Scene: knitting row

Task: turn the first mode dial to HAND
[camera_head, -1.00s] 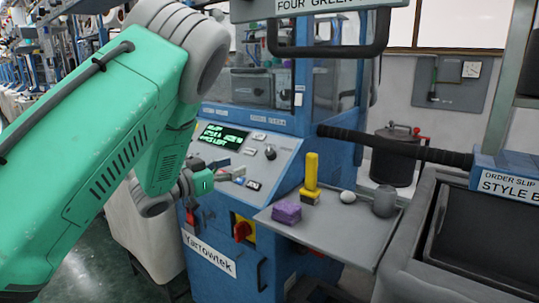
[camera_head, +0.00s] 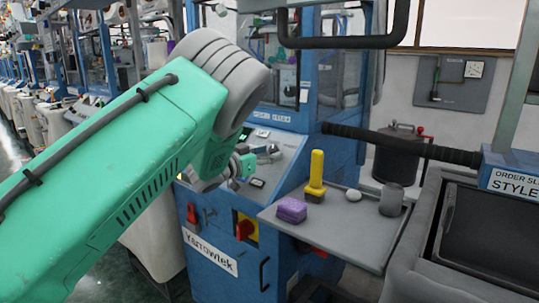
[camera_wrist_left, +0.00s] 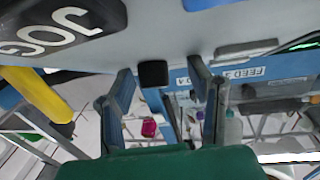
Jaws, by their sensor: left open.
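The sloped control panel (camera_head: 277,170) of the blue machine is in front of my left arm. My left gripper (camera_head: 266,153) is at the panel, its fingers over the upper controls. In the left wrist view the gripper (camera_wrist_left: 164,100) is open, with a finger on each side. A small black knob (camera_wrist_left: 152,74) stands out from the panel near the gap between the fingertips; I cannot tell whether they touch it. A JOG label (camera_wrist_left: 55,30) is on the panel to its left. No HAND marking is readable. The dial is not clearly visible in the head view.
A grey shelf (camera_head: 340,236) right of the panel holds a purple block (camera_head: 292,210), a yellow-handled brush (camera_head: 316,178), a white ball (camera_head: 353,195) and a grey cup (camera_head: 391,199). A red-and-yellow switch (camera_head: 245,229) is below the panel. A dark padded bar (camera_head: 400,146) crosses at right.

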